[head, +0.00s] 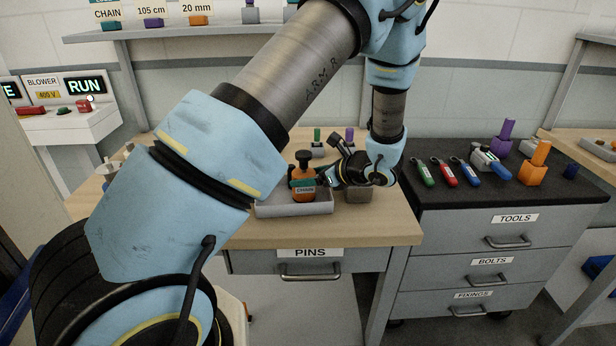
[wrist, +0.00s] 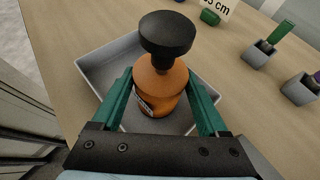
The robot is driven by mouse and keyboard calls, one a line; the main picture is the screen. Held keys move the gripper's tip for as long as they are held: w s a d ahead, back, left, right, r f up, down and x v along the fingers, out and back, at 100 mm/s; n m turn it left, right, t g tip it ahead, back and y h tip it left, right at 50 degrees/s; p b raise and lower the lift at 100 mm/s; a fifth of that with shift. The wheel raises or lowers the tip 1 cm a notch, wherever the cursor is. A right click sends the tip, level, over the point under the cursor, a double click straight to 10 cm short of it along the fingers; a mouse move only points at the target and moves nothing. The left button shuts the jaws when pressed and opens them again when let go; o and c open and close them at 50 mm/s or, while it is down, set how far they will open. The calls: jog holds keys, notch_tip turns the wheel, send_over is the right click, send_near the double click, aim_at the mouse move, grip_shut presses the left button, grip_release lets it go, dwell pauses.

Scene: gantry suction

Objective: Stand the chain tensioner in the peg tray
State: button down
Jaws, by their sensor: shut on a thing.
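The chain tensioner (head: 304,174) is an orange, bottle-shaped piece with a black knob on top and a CHAIN label. It is upright. My gripper (head: 322,181) reaches it from the right and is shut on its orange body. In the wrist view the green fingers flank the orange body (wrist: 160,82), below the black knob. The shallow grey tray (head: 293,209) lies around and below it on the wooden bench; its rim also shows in the wrist view (wrist: 92,72). I cannot tell whether the tensioner's base touches the tray floor.
Small grey holders with a green peg (head: 317,135) and a purple peg (head: 350,134) stand behind the tray. A grey block (head: 358,194) sits under my wrist. The dark-topped drawer cabinet (head: 432,208) at right holds several tools. The bench left of the tray has loose items.

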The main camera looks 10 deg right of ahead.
grip_release()
jog(key=shift+r, duration=0.1)
jog(key=b+v, duration=0.3)
jog(key=v, duration=0.9)
jog(key=s+a+n+g+h, duration=0.3)
jog(key=a+n+g+h, duration=0.1)
jog(key=a+n, duration=0.9)
jog(key=s+a+n+g+h, duration=0.3)
jog(key=a+n, duration=1.1)
jog(key=a, duration=0.1)
jog(key=shift+s+r+g+h, duration=0.25)
jog(key=shift+r+g+h, duration=0.15)
